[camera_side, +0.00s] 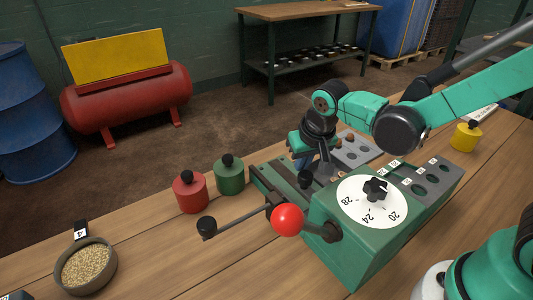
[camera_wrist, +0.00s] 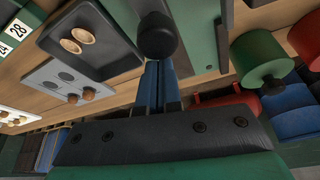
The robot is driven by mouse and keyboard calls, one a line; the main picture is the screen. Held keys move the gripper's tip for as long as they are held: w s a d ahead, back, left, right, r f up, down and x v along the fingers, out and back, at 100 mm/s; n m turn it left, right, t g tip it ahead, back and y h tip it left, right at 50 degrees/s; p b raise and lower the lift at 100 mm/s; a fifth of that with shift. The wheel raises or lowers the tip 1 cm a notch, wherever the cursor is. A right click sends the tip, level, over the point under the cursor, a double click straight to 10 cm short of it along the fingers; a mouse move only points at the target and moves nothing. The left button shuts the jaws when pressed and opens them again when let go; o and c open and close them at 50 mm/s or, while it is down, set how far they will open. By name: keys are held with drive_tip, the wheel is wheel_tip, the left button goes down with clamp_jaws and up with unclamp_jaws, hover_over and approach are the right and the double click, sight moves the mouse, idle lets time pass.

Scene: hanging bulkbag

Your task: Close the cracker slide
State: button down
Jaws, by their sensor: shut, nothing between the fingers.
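The cracker (camera_side: 350,235) is a green machine on the wooden bench, with a white numbered dial (camera_side: 371,202) and a black dial knob. On its left is a grey, green-edged slide section (camera_side: 273,182) with a small black knob (camera_side: 305,178). My gripper (camera_side: 302,163) is over this section, just behind the knob, its blue fingers partly hidden by the wrist. In the wrist view the shut blue fingers (camera_wrist: 157,66) end right at a round black knob (camera_wrist: 157,36). Nothing is between them. Whether they touch the knob, and how far the slide is open, I cannot tell.
A red ball lever (camera_side: 287,220) and a black-knobbed crank (camera_side: 207,227) stick out in front. Red (camera_side: 190,193) and green (camera_side: 229,175) knobbed weights stand left. A grain bowl (camera_side: 86,267) is at front left. A dark tray (camera_wrist: 92,42) holds two kernels.

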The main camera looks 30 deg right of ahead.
sight(313, 188)
drive_tip(key=shift+s, duration=2.2)
drive_tip(key=shift+w+d, duration=0.1)
drive_tip(key=shift+w, duration=0.45)
drive_tip(key=w, duration=0.1)
drive_tip(key=w+d, duration=0.1)
drive_tip(key=w, duration=0.1)
drive_tip(key=shift+w+r, duration=0.15)
drive_tip(key=d+v, duration=0.1)
drive_tip(key=v, duration=0.9)
drive_tip(key=shift+s+d+f+n+t+y, duration=0.15)
drive_tip(key=shift+s+d+f+n+t, duration=0.2)
drive_tip(key=shift+s+n+t, duration=0.3)
drive_tip(key=shift+s+d+f+n+t+y, duration=0.3)
drive_tip(key=shift+s+t, duration=0.2)
drive_tip(key=shift+s, duration=0.3)
drive_tip(key=shift+s+d+f+n+t+y, duration=0.1)
drive_tip(key=shift+s+d+f+n+t, duration=0.15)
drive_tip(key=shift+s+f+n+t, duration=0.35)
drive_tip(key=shift+s+r, duration=0.1)
drive_tip(key=shift+r, duration=0.05)
